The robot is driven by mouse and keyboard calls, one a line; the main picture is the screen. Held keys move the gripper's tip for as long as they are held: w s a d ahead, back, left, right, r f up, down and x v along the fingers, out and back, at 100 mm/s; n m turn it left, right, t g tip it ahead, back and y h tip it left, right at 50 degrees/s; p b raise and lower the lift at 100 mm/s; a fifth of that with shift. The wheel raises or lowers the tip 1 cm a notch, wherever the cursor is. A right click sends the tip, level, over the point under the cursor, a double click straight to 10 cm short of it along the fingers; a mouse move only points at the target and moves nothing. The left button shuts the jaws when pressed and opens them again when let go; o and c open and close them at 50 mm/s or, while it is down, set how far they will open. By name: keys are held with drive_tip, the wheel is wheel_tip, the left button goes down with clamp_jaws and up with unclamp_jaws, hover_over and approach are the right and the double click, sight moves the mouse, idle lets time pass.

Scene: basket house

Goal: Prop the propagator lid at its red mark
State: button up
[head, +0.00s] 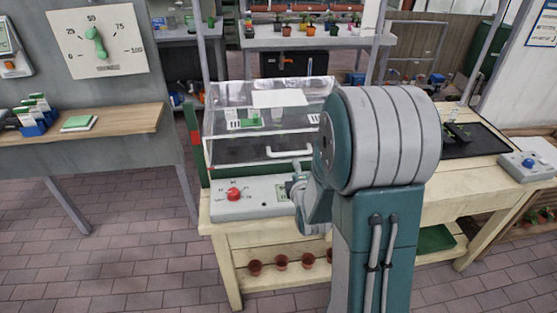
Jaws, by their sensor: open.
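The propagator stands on the left part of the wooden bench. Its clear lid (225,145) looks lowered, with a white handle (290,153) low on its front. The pale base (265,207) below has a red knob (233,194) and printed marks on its front panel. A green upright post stands at the lid's left side, with a red mark (196,138) partway up. Green and white items show through the lid. My arm rises in front of the propagator's right side and hides part of it. My gripper's fingers do not show.
A black tray (480,142) with small plants and a grey box with a blue knob (527,164) are on the bench's right. A wall shelf (110,124) at left holds packets below a dial (97,42). Small pots (281,262) stand on the lower shelf. Brick floor is clear at front left.

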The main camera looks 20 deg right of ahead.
sight(291, 154)
drive_tip(key=x, duration=1)
drive_tip(key=shift+w, duration=0.1)
drive_tip(key=shift+w+d, duration=0.15)
drive_tip(key=shift+d, duration=0.7)
drive_tip(key=c, duration=0.6)
clamp_jaws()
drive_tip(key=shift+a+f, duration=0.1)
drive_tip(key=shift+a, duration=0.25)
